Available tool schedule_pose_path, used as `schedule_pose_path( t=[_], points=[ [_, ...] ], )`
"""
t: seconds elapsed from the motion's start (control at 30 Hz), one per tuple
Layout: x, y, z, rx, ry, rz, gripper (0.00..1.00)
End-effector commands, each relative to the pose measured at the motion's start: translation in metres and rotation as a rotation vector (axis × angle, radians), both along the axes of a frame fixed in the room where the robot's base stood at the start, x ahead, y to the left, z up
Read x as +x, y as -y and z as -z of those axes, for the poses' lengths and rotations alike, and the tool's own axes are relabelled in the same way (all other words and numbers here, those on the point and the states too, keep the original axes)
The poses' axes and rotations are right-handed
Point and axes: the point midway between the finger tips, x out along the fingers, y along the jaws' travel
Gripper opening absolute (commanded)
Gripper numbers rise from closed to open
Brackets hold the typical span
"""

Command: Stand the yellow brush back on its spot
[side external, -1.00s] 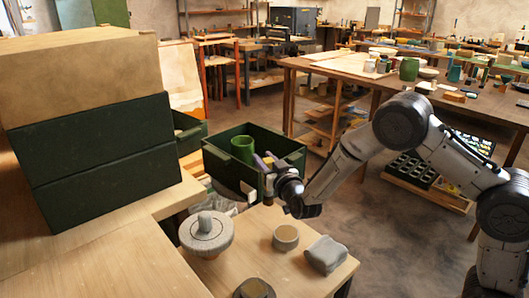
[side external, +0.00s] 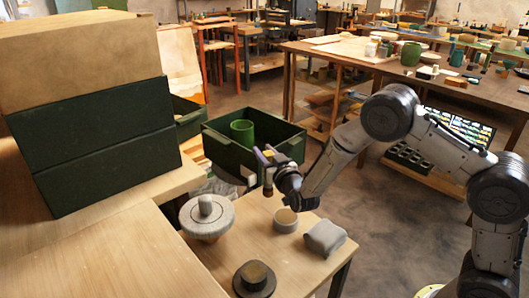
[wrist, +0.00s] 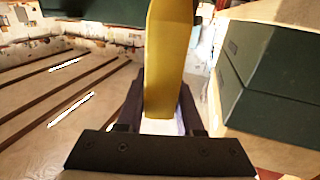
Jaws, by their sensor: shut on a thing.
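The yellow brush (wrist: 170,60) stands large and lengthwise between the two fingers of my gripper (wrist: 160,108) in the wrist view. My gripper is shut on it; the brush's upper end runs out of that picture. In the side view my gripper (side external: 264,170) hangs in front of the dark green crate, above the far edge of the small wooden table. The brush is hard to make out there, as the fingers and wrist hide most of it. I cannot tell which place is its spot.
The green crate (side external: 285,145) holds a green mug (side external: 242,132). On the small table (side external: 225,262) are a round grey wheel (side external: 190,219), a small cup (side external: 285,226), a grey cloth (side external: 324,238) and a dark round pot (side external: 254,286). Stacked boxes (side external: 105,140) stand left.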

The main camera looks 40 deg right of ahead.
Motion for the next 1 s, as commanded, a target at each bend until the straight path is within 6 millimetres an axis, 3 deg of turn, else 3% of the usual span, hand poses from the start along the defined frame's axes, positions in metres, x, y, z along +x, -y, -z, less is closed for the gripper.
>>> schedule_pose_path(
  t=[1.0],
  points=[
    [0.0, 0.0, 0.012, -0.001, 0.0, 0.0, 0.0]
  ],
)
